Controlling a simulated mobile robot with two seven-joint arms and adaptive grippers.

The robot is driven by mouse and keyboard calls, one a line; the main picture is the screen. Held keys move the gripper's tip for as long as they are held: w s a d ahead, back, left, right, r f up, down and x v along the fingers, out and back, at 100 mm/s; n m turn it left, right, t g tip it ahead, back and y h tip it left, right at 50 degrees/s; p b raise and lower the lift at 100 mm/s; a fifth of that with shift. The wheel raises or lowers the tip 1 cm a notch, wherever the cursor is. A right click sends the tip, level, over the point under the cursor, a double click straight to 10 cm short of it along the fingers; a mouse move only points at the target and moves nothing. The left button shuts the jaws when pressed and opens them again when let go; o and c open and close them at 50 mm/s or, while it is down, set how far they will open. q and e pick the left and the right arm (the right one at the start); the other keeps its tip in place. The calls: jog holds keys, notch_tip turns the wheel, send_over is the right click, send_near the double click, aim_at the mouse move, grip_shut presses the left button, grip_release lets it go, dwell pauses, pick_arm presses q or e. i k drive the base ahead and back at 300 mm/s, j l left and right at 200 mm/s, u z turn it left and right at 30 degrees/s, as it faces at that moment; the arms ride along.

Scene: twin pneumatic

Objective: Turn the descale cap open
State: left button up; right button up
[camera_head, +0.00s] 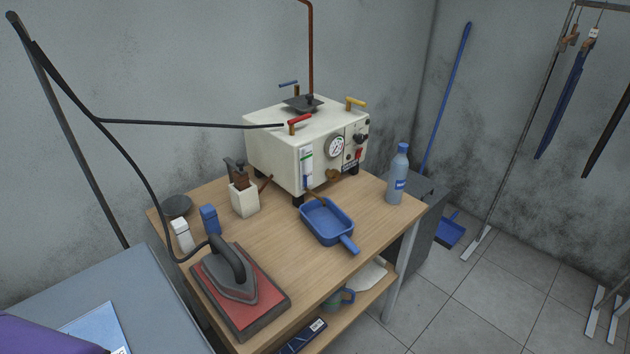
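The white steam boiler (272,150) stands at the back of the wooden table. A small round brass-coloured fitting (333,175) sits low on its front face, below the pressure gauge (337,146). It looks like the descale cap, but its label cannot be read and I cannot tell how far it is turned. The blue scoop-shaped tray (327,222) lies on the table in front of it. Neither of my grippers is in view.
The boiler carries red (300,119), yellow (356,102) and blue (288,84) valve handles. A bottle (398,176) stands at the table's right. A steam iron (234,272) rests on a red pad at the front. A white holder (244,198) stands left of the tray.

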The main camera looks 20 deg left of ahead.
aim_at(333, 175)
jog(key=i+l+u, duration=0.15)
jog(key=u, duration=0.2)
jog(key=i+l+u, duration=0.1)
jog(key=l+u, duration=0.2)
jog(key=i+l+u, duration=0.1)
jog(key=u, duration=0.25)
jog(key=i+l+u, duration=0.1)
jog(key=l+u, duration=0.3)
jog(key=l, duration=0.75)
jog(key=l+u, duration=0.2)
jog(key=l, duration=1.9)
